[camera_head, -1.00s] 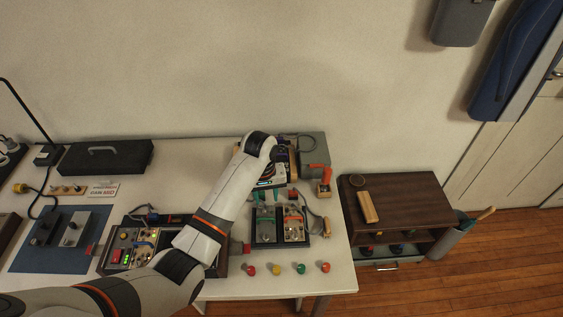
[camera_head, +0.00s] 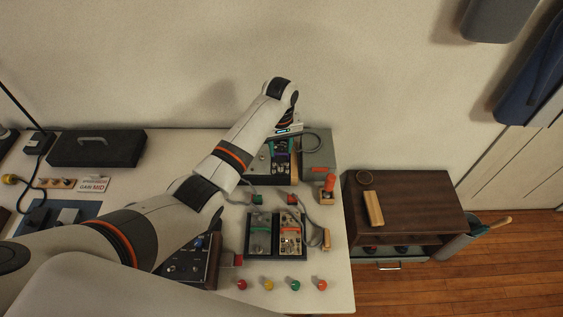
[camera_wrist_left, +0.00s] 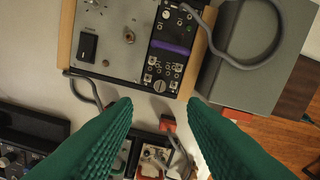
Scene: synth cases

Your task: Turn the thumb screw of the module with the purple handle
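The module with the purple handle (camera_wrist_left: 171,48) is a narrow black panel in the wooden-sided rack at the back of the table. In the left wrist view it is upper centre, right of a wide grey panel. A round silver knob (camera_wrist_left: 159,86) sits at its lower edge; it looks like the thumb screw. In the head view the module (camera_head: 281,168) is partly hidden by my left gripper (camera_head: 281,149). My left gripper's green fingers (camera_wrist_left: 159,104) are spread wide and empty, above the rack's front edge, with the knob lying between their lines. My right gripper is in neither view.
A grey box (camera_head: 318,152) with a cable stands right of the rack. An orange-handled tool (camera_head: 329,186) stands in front of it. A tray with two modules (camera_head: 249,247) lies nearer. Several coloured knobs (camera_head: 295,286) line the front edge. A brown cabinet (camera_head: 425,200) stands right.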

